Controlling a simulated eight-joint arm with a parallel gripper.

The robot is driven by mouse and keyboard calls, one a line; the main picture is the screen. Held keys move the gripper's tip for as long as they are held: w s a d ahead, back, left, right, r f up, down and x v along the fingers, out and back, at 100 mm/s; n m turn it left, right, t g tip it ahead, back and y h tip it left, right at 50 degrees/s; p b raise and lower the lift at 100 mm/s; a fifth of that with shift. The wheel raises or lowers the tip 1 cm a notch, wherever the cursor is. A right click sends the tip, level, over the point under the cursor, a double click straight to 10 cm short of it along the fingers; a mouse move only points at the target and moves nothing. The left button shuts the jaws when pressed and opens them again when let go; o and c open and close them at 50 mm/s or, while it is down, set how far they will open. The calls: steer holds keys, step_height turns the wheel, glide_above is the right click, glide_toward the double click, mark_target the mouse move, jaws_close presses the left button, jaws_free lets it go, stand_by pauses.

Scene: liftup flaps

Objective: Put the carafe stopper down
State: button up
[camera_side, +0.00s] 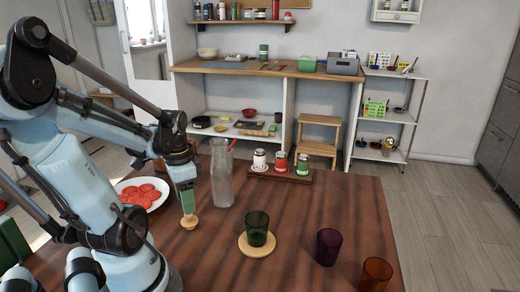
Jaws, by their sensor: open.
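The carafe stopper (190,221), a small light-wood piece with a flared base, is at the wooden table top (310,210), left of the clear glass carafe (221,178). It looks upright and appears to rest on the table. My gripper (187,202) points down right above it, with the green fingers around or just over its upper part. The fingers are open. The fingers hide the stopper's top, and I cannot tell whether they touch it. The carafe stands upright with its mouth uncovered.
A white plate (158,205) of red slices lies left of the gripper. A green glass (257,228) stands on a round wooden coaster (245,247). Purple (328,247) and amber (375,274) glasses stand at right. A wooden rack (280,175) holds three jars behind the carafe.

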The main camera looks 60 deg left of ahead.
step_height(320, 180, up, 8)
steer(key=w+d+t, duration=0.7)
steer(key=w+d, duration=0.7)
steer(key=d, duration=0.3)
steer(key=shift+f, duration=0.4)
